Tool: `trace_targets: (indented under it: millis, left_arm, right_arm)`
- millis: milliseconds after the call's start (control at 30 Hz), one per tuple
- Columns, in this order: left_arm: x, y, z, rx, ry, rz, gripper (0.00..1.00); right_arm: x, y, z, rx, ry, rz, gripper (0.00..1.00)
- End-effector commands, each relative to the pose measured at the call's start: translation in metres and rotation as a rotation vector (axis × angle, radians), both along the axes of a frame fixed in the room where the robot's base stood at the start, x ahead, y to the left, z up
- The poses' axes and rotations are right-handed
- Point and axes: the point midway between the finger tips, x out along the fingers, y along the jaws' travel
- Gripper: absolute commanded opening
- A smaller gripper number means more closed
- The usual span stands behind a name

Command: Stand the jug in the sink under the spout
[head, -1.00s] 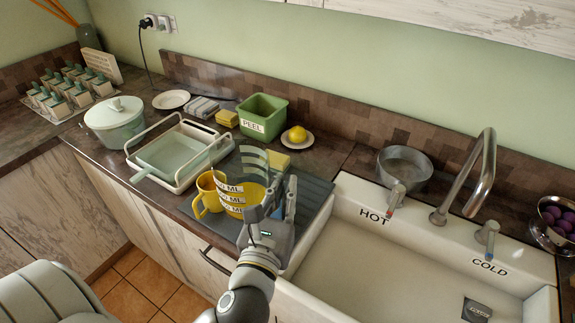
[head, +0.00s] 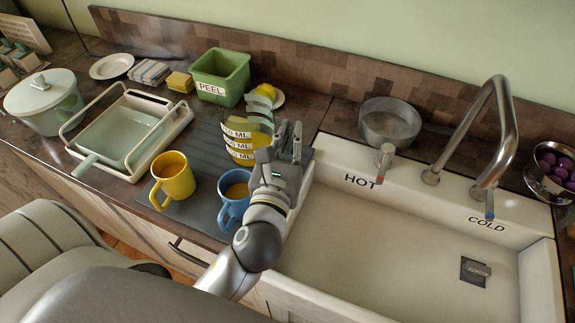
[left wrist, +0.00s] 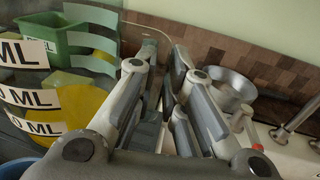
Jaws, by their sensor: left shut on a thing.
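The clear jug (head: 240,140) carries several ML labels and has yellow in its lower part. It appears upright at the right of the grey draining mat (head: 206,140), left of the sink (head: 375,232). I cannot tell whether it touches the mat. My left gripper (head: 287,143) is shut at the jug's right side; the grip point is hidden in the head view. In the left wrist view the jug (left wrist: 50,98) is left of the fingers (left wrist: 165,75). The metal spout (head: 500,115) arches over the sink's right part. My right gripper is out of view.
A yellow mug (head: 173,180) and a blue mug (head: 234,195) stand in front of the jug. A dish rack (head: 180,118), green PEEL bin (head: 220,78) and lemon (head: 266,90) are left and behind. A metal pot (head: 390,122) stands behind the hot tap (head: 385,157). The sink basin is clear.

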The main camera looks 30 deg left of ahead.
Motion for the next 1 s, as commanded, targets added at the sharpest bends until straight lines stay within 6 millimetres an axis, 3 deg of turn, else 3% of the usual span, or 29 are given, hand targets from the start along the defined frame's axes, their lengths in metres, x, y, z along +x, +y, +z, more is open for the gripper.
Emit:
trace_targets:
  millis: [33, 100, 300, 500, 967, 1000]
  left_arm:
    - [0.000, 0.000, -0.015, 0.002, 0.001, 0.002, 0.00]
    - [0.000, 0.000, -0.026, 0.001, 0.000, 0.001, 0.00]
    - [0.000, 0.000, -0.040, 0.002, -0.003, 0.001, 0.00]
    - [0.000, 0.000, -0.070, 0.001, -0.002, 0.000, 0.00]
    - [0.000, 0.000, -0.078, 0.002, -0.004, 0.000, 0.00]
    - [0.000, 0.000, -0.078, -0.001, -0.001, 0.000, 0.15]
  right_arm:
    - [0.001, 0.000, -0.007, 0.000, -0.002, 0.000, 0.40]
    - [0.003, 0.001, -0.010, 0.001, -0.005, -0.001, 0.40]
    - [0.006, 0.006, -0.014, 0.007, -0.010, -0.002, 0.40]
    - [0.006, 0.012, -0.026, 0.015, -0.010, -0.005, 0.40]
    - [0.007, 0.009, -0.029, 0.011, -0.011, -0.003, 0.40]
    - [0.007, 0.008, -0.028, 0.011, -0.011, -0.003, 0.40]
